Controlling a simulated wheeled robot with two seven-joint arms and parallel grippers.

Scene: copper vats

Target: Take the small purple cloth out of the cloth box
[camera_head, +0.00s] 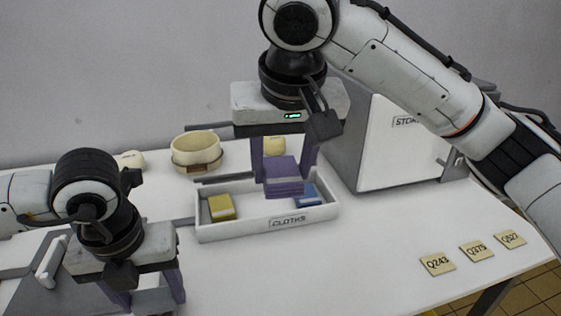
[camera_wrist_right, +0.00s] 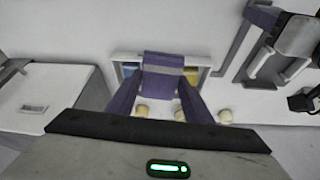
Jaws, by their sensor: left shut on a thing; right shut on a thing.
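The small purple cloth (camera_head: 284,176) is a folded block with a pale band. It is gripped between the fingers of my right gripper (camera_head: 283,168) and appears to be held above the white cloth box (camera_head: 240,231). In the right wrist view the cloth (camera_wrist_right: 163,80) sits between the fingertips, with the box behind it. A yellow cloth (camera_head: 222,207) lies in the left part of the box and a blue cloth (camera_head: 307,197) in the right part, partly covered. My left gripper (camera_head: 145,300) is low at the left, apart from the box; what it is shut on is unclear.
A cream bowl (camera_head: 197,152) stands behind the box. A white cabinet (camera_head: 408,140) stands close to its right. Three lettered tags, including one tag marked Q243 (camera_head: 437,264), lie at the front right. The table (camera_head: 330,275) in front of the box is clear.

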